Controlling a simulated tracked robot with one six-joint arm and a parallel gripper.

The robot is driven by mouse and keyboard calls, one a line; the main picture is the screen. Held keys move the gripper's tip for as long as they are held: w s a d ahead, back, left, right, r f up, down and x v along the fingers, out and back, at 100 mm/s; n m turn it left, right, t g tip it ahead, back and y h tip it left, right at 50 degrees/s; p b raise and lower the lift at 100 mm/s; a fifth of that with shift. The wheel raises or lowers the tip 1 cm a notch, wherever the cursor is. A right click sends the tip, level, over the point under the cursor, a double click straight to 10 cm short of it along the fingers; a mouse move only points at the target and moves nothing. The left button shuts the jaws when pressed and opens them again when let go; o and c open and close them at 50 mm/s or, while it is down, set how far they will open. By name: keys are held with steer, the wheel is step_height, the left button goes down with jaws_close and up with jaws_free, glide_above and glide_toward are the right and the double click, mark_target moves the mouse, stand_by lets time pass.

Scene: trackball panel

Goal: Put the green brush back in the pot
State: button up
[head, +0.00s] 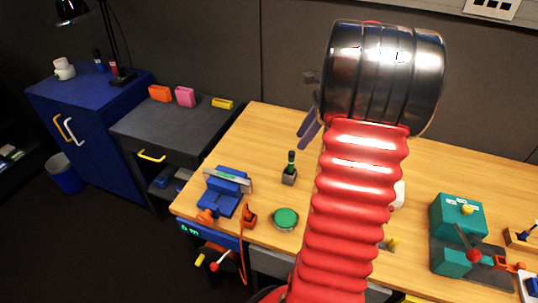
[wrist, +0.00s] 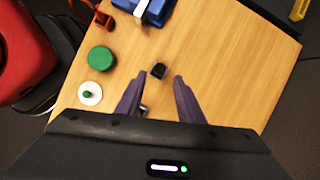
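A small dark grey pot (head: 289,178) stands on the wooden table, left of my arm in the head view. A slim upright thing with a green middle and dark top, which looks like the green brush (head: 291,160), rises from it. In the wrist view the pot (wrist: 158,71) shows small and dark, beyond and between my fingertips; the brush is hard to make out there. My gripper (wrist: 159,74) is open, with two purple-grey fingers apart and nothing held. In the head view the gripper (head: 308,130) is partly hidden by my red arm.
A green round pad (head: 285,218) lies nearer the table's front edge. A blue device (head: 222,192) and an orange tool (head: 249,216) are at the left. A white disc with a green knob (wrist: 90,93) shows in the wrist view. A teal machine (head: 457,217) stands right.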

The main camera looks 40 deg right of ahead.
steer(key=a+r+n+h, duration=0.1)
steer(key=a+r+n, duration=0.1)
steer(key=a+n, duration=0.35)
steer(key=w+a+r+n+h, duration=0.1)
steer(key=a+r+n, duration=0.2)
steer(key=a, duration=0.6)
steer(key=a+r+n, duration=0.2)
steer(key=a+n, duration=0.2)
steer(key=a, duration=0.3)
steer(key=s+a+n+t, duration=0.1)
steer(key=s+a+n, duration=0.3)
steer(key=a+n, duration=0.3)
steer(key=s+a+n+t+h, duration=0.1)
steer(key=s+a+n, duration=0.4)
steer(key=a+n, duration=0.2)
steer(key=shift+a+r, duration=0.15)
steer(key=shift+a, duration=1.1)
steer(key=shift+s+d, duration=0.1)
steer(key=shift+c, duration=0.4)
